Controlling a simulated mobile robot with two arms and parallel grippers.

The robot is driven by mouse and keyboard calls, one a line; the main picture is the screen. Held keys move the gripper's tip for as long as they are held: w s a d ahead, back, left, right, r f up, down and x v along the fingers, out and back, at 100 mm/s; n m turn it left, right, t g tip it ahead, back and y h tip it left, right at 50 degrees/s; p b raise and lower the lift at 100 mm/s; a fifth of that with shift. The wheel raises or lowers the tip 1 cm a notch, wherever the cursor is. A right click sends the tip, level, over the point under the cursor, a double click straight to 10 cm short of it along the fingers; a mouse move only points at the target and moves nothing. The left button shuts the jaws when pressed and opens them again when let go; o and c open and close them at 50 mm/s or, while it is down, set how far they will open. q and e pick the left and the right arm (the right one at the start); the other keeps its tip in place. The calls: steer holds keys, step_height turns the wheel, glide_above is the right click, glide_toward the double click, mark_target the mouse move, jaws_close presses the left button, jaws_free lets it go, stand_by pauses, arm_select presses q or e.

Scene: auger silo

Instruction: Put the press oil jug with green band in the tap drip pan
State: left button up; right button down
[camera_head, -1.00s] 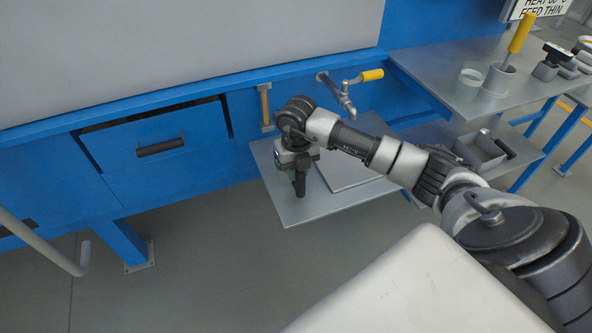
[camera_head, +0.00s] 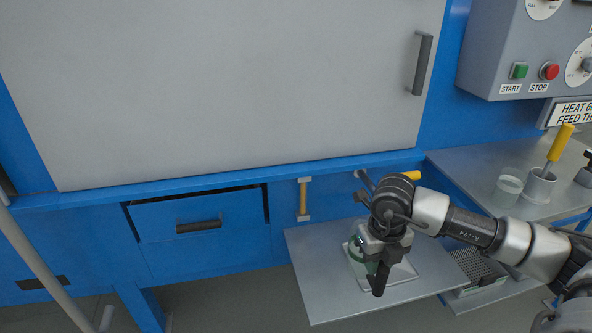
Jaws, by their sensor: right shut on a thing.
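My right gripper (camera_head: 377,270) is shut on the press oil jug (camera_head: 357,263), which shows as a pale body with green behind the dark fingers. Most of the jug is hidden by the gripper and wrist. The tap drip pan (camera_head: 404,273) is a pale, flat square on the grey shelf below the tap. The jug is at the pan's left part in the picture; I cannot tell whether it touches the pan. The tap's body is mostly hidden behind my arm, with its yellow handle (camera_head: 411,175) showing. My left gripper is not in view.
The grey shelf (camera_head: 318,285) has bare room left of the pan. A blue drawer (camera_head: 200,215) stands slightly open at left. A grey table (camera_head: 468,168) at right bears a clear cup (camera_head: 509,187) and a holder with a yellow-handled tool (camera_head: 560,143). A perforated tray (camera_head: 478,268) sits lower right.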

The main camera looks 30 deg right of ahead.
steer(key=w+a+r+m, duration=0.1)
steer(key=w+a+m, duration=0.2)
steer(key=a+m, duration=1)
steer(key=w+a+r+m, duration=0.1)
steer(key=w+a+m, duration=0.3)
steer(key=m, duration=1.6)
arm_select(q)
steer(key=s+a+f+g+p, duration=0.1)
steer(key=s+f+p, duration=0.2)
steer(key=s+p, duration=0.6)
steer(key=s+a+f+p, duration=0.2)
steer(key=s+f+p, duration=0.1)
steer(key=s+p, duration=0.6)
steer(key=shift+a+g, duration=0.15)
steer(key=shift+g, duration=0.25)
arm_select(e)
steer(key=s+r, duration=0.4)
steer(key=r, duration=0.3)
steer(key=s+r, duration=0.4)
steer(key=r, duration=0.4)
